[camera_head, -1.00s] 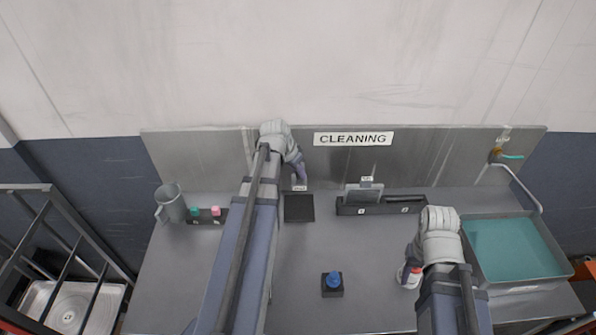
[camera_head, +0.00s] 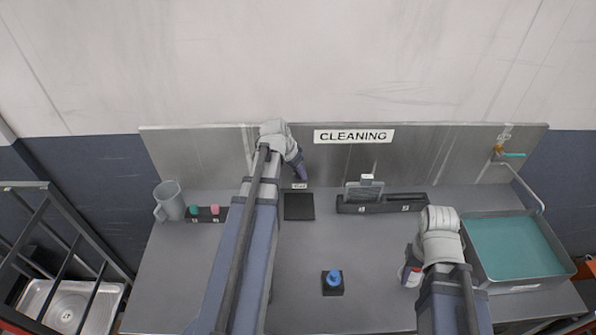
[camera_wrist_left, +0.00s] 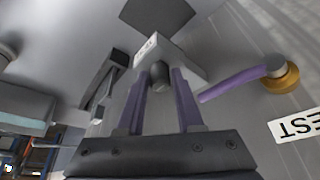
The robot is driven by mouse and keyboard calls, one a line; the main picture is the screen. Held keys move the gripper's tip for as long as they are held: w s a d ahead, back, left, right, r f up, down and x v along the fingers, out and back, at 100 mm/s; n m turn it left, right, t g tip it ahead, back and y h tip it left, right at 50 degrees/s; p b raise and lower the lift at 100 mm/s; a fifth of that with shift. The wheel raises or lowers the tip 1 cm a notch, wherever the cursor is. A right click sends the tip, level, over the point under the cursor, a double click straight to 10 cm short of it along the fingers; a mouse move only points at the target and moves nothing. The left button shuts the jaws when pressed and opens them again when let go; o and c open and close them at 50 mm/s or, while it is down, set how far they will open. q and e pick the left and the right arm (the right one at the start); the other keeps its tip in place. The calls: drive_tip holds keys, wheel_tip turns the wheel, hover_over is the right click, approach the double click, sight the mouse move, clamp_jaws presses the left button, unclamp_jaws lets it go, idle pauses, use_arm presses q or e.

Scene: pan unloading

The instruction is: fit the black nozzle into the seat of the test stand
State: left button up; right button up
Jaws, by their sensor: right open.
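In the left wrist view the black nozzle (camera_wrist_left: 160,76) shows as a dark round piece between the two purple fingers of my left gripper (camera_wrist_left: 161,72). A gap shows on both sides of it, so the gripper looks open around it. The light grey test stand (camera_wrist_left: 182,62) with a small label is just behind it; the nozzle is at the stand's face, but how deep it sits is hidden. In the head view my left gripper (camera_head: 302,172) is at the back panel, above the small label. My right gripper (camera_head: 412,262) is open, its fingers mostly hidden.
A blue button (camera_head: 334,277), a dark pad (camera_head: 299,207), a black rack (camera_head: 408,203), a jug (camera_head: 169,203) and a teal-filled basin (camera_head: 568,272) are on the bench.

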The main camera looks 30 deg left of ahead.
use_arm(q)
drive_tip(key=o, duration=0.4)
drive_tip(key=shift+r, duration=0.1)
drive_tip(key=p+v, duration=0.7)
drive_tip(key=shift+s+r, duration=0.2)
drive_tip(key=shift+r, duration=0.05)
idle(0.6)
